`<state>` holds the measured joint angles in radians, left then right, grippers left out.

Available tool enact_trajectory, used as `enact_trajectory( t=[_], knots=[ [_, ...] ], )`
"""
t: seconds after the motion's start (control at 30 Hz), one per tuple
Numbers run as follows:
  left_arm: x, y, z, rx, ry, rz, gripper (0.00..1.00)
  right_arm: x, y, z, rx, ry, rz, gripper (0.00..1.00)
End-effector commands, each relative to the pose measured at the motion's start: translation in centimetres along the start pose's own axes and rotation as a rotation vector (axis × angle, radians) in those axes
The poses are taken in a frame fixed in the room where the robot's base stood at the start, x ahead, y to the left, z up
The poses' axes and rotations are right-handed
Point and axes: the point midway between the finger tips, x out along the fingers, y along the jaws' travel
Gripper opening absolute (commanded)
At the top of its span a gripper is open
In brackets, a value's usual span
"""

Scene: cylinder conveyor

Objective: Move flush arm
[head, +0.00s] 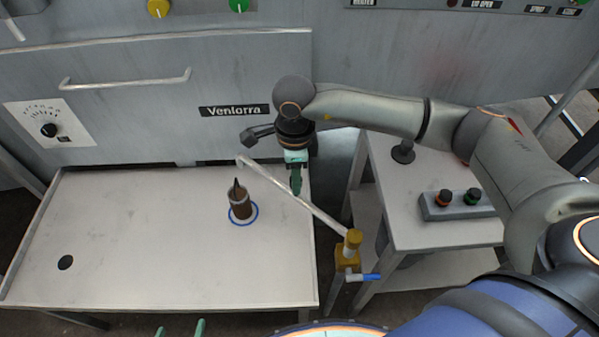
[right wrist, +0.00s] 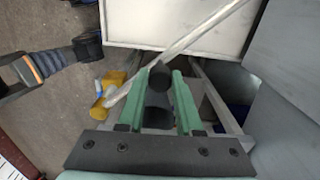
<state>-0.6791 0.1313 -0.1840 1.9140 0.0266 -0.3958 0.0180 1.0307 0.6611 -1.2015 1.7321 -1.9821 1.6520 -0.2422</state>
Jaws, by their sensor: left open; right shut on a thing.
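The flush arm (head: 318,214) is a thin light metal pipe. It runs from a yellow valve block (head: 348,250) beside the table up and left to a free end over the table. My right gripper (head: 296,190) is shut on the pipe partway along its length. In the right wrist view the pipe (right wrist: 205,35) crosses at the tips of the green fingers (right wrist: 165,72), with dark parts between them; the exact contact is hard to see. My left gripper (head: 180,331) is open at the bottom edge, with only its green fingertips showing.
The table has a dark hole (head: 65,262).

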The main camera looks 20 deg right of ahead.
Motion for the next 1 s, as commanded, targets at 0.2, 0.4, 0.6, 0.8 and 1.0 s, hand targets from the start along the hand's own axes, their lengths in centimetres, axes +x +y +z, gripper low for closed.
enact_trajectory(
  t=[0.2,0.4,0.6,0.8,1.0],
  knots=[
    [0.44,0.3,0.48,0.0,-0.011,0.007,1.0,-0.02,0.84,0.85,-0.071,-0.005,-0.002,0.0],
    [0.53,0.55,0.06,0.001,-0.002,0.013,1.0,-0.08,1.13,1.05,-0.093,-0.005,0.0,0.0],
    [0.5,0.65,-0.2,0.002,0.003,0.015,1.0,-0.11,1.15,1.06,-0.095,-0.005,0.0,0.0],
    [0.5,0.65,-0.23,0.002,0.004,0.015,1.0,-0.1,1.14,1.05,-0.094,-0.005,0.0,0.4],
    [0.51,0.61,-0.22,0.003,0.004,0.015,1.0,-0.06,1.13,1.0,-0.093,-0.003,0.0,0.62]
  ],
)
